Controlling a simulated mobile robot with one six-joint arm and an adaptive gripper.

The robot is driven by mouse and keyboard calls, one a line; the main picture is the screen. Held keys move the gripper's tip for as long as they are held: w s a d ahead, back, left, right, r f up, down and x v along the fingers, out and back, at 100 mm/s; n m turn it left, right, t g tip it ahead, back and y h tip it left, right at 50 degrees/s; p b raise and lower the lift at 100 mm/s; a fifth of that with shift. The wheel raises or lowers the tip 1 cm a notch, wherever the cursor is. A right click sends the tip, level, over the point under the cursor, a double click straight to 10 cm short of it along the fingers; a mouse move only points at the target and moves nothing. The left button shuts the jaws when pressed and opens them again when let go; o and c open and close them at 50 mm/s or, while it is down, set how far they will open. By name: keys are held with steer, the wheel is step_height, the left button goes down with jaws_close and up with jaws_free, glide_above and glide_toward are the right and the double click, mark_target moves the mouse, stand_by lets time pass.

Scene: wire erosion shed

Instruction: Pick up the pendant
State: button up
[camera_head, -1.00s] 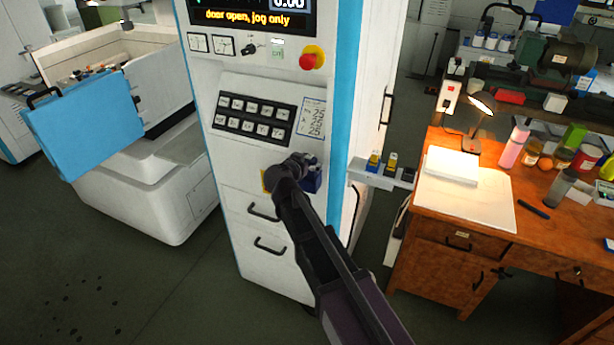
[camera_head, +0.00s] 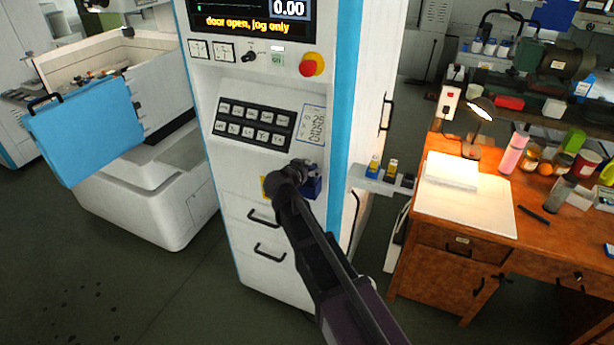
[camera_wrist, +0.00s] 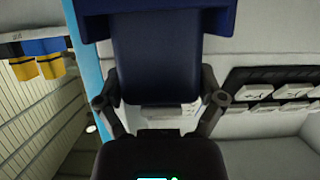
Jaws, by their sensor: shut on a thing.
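My gripper (camera_head: 300,172) is at the front of the white machine cabinet, just below the keypad. In the wrist view its two fingers (camera_wrist: 160,82) stand on either side of a dark blue block (camera_wrist: 155,55) and are shut on it. The block looks like the pendant and has a wider blue part at its top. In the head view part of the blue shows (camera_head: 313,186) to the right of my gripper, with the rest hidden. A small yellow patch (camera_head: 266,188) shows left of the gripper. Whether the block is clear of the cabinet cannot be told.
The cabinet (camera_head: 232,178) carries a keypad (camera_head: 253,124), a red stop button (camera_head: 311,65) and drawer handles. A small shelf (camera_head: 362,182) with blue and yellow items juts out at its right. A wooden desk (camera_head: 445,250) stands further right. Open floor lies front left.

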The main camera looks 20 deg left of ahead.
steer(key=shift+s+r+p, duration=0.2)
steer(key=shift+r+p, duration=0.4)
steer(key=shift+p, duration=0.05)
step_height(320, 180, up, 6)
steer(key=p, duration=0.6)
steer(key=shift+r, duration=0.15)
steer(key=s+a, duration=0.1)
steer(key=s, duration=1.8)
steer(key=shift+s+a+f, duration=0.25)
steer(key=shift+s+a, duration=0.05)
